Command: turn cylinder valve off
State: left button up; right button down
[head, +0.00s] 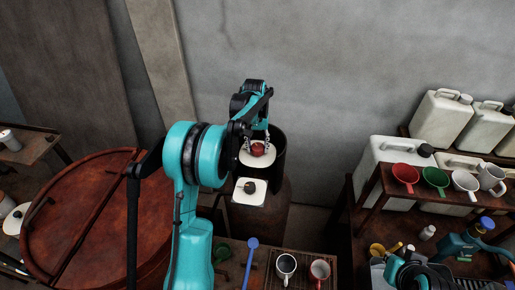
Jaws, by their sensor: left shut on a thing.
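A red valve knob (257,149) sits on the white top of a cylinder (249,160) near the middle of the head view. A dark round holder (280,150) stands around its back and right side. My left gripper (257,147) reaches down from above, shut on the red knob with a finger on each side. The knob is partly hidden by the fingers. A second white top with a dark knob (249,187) stands just in front. My right gripper cannot be made out; only a teal part of my right arm shows at the lower right.
A large rusty round vat lid (97,220) fills the left. A rack (305,270) with two mugs and a blue-ended tool (252,243) lie in front. Shelves at right hold white jugs (440,118), a red cup (405,177) and a green cup (436,181).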

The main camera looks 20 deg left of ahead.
aim_at(256, 145)
pick_arm(q)
jog(key=m+b, duration=0.1)
jog(key=m, duration=0.2)
jog(key=shift+m, duration=0.3)
jog(key=shift+m+b, duration=0.3)
jog(key=shift+m, duration=1.6)
jog(key=o, duration=1.2)
jog(key=shift+c, duration=0.2)
jog(key=shift+r, duration=0.1)
notch_tip(256, 145, up, 12)
jog(key=shift+a, duration=0.25)
jog(key=shift+w, duration=0.15)
